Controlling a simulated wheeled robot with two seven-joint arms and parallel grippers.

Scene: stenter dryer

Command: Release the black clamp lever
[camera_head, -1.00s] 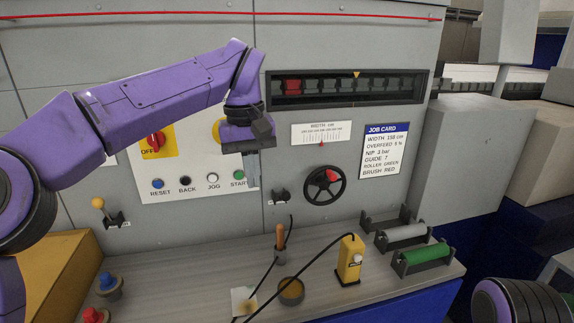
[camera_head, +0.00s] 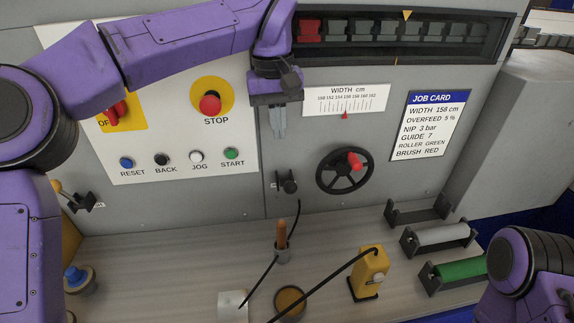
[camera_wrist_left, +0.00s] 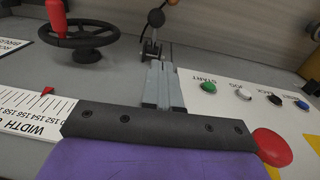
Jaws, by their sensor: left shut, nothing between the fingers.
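The black clamp lever (camera_head: 288,186) sits on the grey machine front, left of the handwheel. It also shows in the left wrist view (camera_wrist_left: 154,22), with a dark round knob, just beyond my fingertips. My left gripper (camera_head: 279,134) is shut and empty and points down, above the lever and apart from it in the head view. Its two grey fingers lie side by side in the left wrist view (camera_wrist_left: 158,66). My right gripper is out of view; only part of my right arm shows at lower right.
The black handwheel (camera_head: 345,171) with a red handle is right of the lever. The button panel (camera_head: 185,140) with the red STOP button (camera_head: 210,103) is left. Below, the shelf (camera_head: 160,270) holds a wooden-handled tool, a yellow device (camera_head: 370,272) and rollers.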

